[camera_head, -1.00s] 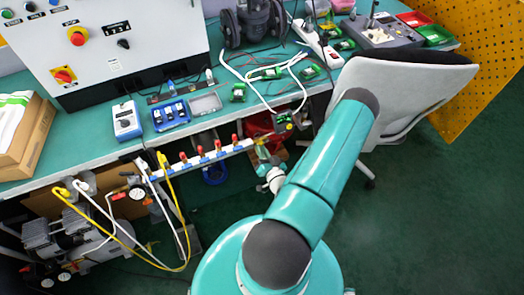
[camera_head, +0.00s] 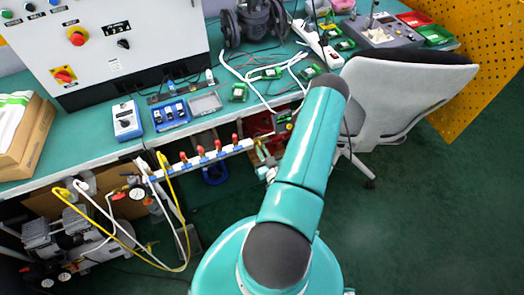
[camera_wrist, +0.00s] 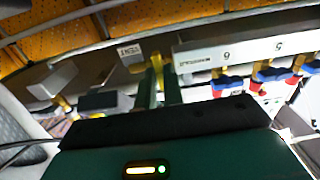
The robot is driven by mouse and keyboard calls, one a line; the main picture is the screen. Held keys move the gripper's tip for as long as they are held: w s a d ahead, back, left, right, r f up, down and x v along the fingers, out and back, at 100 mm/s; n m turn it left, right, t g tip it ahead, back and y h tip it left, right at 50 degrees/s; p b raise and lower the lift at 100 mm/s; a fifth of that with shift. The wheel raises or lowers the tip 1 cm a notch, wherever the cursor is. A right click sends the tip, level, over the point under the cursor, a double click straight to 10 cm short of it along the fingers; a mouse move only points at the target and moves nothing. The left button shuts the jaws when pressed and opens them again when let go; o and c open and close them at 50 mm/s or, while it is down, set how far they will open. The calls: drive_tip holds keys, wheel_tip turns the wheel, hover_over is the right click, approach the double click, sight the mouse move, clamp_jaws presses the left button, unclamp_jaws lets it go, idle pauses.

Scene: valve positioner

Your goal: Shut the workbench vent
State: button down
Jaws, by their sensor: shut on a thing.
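In the wrist view, a white label reading VENT (camera_wrist: 130,55) sits on the rail. A brass-yellow vent valve (camera_wrist: 157,65) stands beside it. My gripper (camera_wrist: 160,88) has its two dark green fingers on either side of the brass part and is shut on it. The handle's exact angle is hard to tell because the fingers cover part of it. In the head view, my gripper (camera_head: 263,152) is at the right end of the white valve rail (camera_head: 240,147), small and partly hidden by my arm; the vent valve cannot be made out there.
Several red-handled valves (camera_head: 201,151) line the rail under the bench edge; blue-bodied ones (camera_wrist: 228,82) show near labels 5 and 6. A grey block (camera_wrist: 52,82) is left of the vent. A chair (camera_head: 400,90) stands right of my arm. Yellow and white hoses (camera_head: 180,215) hang at left.

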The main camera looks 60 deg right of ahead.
drive_tip(key=c, duration=1.5)
unclamp_jaws()
drive_tip(key=shift+s+a, duration=0.1)
drive_tip(key=shift+s, duration=0.05)
drive_tip(key=v, duration=1.3)
drive_tip(key=shift+s+a, duration=0.1)
drive_tip(key=shift+s, duration=0.1)
